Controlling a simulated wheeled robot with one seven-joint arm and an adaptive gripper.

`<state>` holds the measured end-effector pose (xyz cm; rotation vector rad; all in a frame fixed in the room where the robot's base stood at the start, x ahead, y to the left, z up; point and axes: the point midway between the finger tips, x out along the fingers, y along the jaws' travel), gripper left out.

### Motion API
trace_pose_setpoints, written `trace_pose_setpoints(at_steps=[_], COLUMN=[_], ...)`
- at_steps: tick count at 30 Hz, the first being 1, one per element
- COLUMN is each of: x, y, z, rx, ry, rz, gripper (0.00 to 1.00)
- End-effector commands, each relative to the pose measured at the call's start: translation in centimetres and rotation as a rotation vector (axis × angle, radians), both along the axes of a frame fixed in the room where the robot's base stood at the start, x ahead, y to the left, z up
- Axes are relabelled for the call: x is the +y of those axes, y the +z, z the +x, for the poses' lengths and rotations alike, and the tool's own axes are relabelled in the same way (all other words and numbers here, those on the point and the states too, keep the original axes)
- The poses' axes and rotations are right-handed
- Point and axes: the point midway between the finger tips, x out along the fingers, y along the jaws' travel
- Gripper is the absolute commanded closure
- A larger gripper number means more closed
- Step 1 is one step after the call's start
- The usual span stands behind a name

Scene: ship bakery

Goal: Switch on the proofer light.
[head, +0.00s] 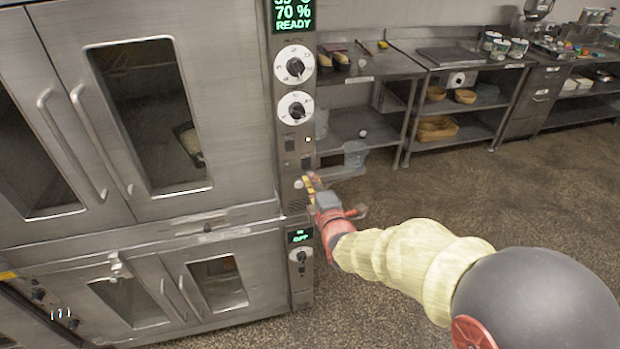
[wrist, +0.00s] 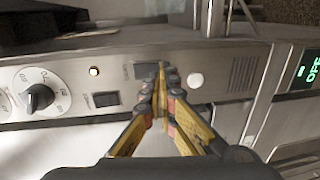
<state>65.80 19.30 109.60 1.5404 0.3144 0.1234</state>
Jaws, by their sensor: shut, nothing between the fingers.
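The proofer (head: 240,120) stands at the left, with a control panel (head: 283,115) down its right edge. In the head view my gripper (head: 309,180) is at the panel's lower part.
A white round button (wrist: 195,79) and a vent grille (wrist: 240,83) lie beside the fingertips. Two dials (head: 294,64) sit higher on the panel. A lower oven (head: 205,285) is below. Steel worktables (head: 350,75) stand behind; the floor at right is open.

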Motion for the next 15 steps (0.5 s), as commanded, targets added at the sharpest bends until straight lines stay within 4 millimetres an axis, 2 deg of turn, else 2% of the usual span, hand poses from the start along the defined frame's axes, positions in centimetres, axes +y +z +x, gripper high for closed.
trace_pose_setpoints(at_steps=[6,15], x=[0.5,0.6], y=[-0.3,-0.2], z=[1.7,2.0], rx=[0.0,0.0], ry=[0.0,0.0], rz=[0.0,0.0], gripper=[1.0,1.0])
